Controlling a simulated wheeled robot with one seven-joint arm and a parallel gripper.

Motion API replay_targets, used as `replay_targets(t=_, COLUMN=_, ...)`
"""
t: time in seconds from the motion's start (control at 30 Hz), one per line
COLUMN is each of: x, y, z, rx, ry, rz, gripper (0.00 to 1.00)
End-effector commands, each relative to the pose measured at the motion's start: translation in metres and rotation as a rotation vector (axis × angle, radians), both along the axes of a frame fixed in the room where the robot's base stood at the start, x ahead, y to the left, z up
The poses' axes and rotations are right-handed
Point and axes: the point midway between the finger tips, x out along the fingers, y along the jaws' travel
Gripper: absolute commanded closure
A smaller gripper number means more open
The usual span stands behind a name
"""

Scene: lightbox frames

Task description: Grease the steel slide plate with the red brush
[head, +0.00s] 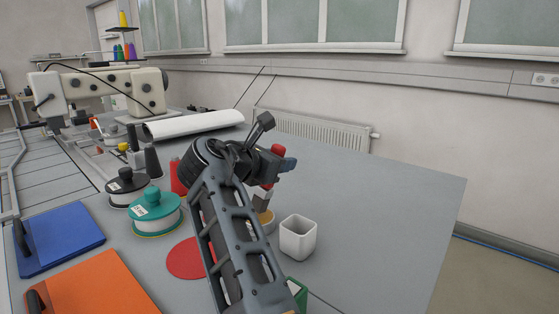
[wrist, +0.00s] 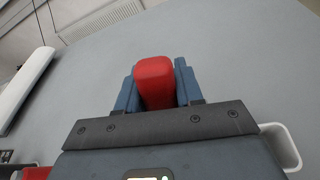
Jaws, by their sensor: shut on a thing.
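My gripper (head: 284,160) is shut on the red brush (head: 277,150), above the right part of the grey table. In the wrist view the brush's red end (wrist: 155,82) stands between the two blue-grey fingers. In the head view a grey block-like part shows just below the gripper, above a tan round thing (head: 266,217). I cannot tell whether they touch, as my arm hides part of this spot. I cannot pick out the steel slide plate for certain in either view.
A white square cup (head: 298,238) stands right of my arm. Black (head: 127,187) and teal (head: 155,213) lidded containers, a red disc (head: 187,258), and blue (head: 62,238) and orange (head: 95,287) boards lie left. A white roll (head: 195,123) and sewing machine (head: 100,92) are behind. The table's right is clear.

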Motion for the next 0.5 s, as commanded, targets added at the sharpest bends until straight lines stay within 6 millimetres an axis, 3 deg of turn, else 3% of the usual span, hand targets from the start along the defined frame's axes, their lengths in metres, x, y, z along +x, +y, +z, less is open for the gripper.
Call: replay_targets(t=0.5, x=0.0001, y=0.0, z=-0.0053, rx=-0.001, ry=0.001, rz=0.0, gripper=0.94)
